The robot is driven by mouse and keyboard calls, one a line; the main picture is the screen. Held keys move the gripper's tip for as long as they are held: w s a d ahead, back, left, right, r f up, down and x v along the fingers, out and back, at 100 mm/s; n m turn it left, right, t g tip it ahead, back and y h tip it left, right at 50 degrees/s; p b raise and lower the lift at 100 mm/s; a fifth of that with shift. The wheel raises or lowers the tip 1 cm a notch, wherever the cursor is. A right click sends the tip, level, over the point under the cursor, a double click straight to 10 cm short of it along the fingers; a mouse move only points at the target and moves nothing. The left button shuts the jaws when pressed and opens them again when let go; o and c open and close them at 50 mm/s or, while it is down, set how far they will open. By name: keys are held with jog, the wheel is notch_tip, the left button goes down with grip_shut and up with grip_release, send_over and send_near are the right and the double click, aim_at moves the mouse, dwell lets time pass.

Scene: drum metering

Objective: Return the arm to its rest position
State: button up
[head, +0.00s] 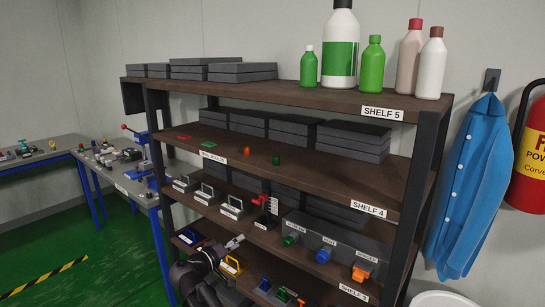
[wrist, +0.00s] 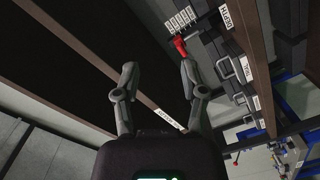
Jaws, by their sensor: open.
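My gripper (head: 236,242) is in front of the shelf rack at the lower middle of the head view, with my dark arm below it. In the wrist view my gripper (wrist: 158,80) has its two fingers spread apart, with nothing between them. It is open and empty. A red-handled fitting (head: 260,200) stands on a shelf just above and right of my gripper. The red handle (wrist: 179,45) also shows close beside the right finger in the wrist view. I cannot tell the exact gap between them.
The brown rack (head: 300,95) holds dark boxes, bottles on top, and labelled fittings. Metal-handled units (head: 232,207) line a middle shelf. Workbenches (head: 125,165) stand at left on a green floor (head: 100,255). A blue coat (head: 467,190) and a red extinguisher (head: 530,155) are at right.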

jog(key=s+d+f+m+g+y, duration=0.1)
jog(key=s+d+f+g+y, duration=0.15)
jog(key=d+f+g, duration=0.4)
jog(key=s+d+f+m+g+y+p, duration=0.1)
jog(key=s+d+f, duration=0.25)
jog(key=d, duration=0.65)
jog(key=s+d+f+m+g+y, duration=0.15)
jog(key=s+d+f+g, duration=0.25)
jog(key=d, duration=0.4)
jog(key=s+d+f+g+y, duration=0.2)
jog(key=s+d+y, duration=0.1)
jog(key=s+y, duration=0.3)
jog(key=shift+s+d, duration=0.35)
jog(key=shift+s, duration=0.35)
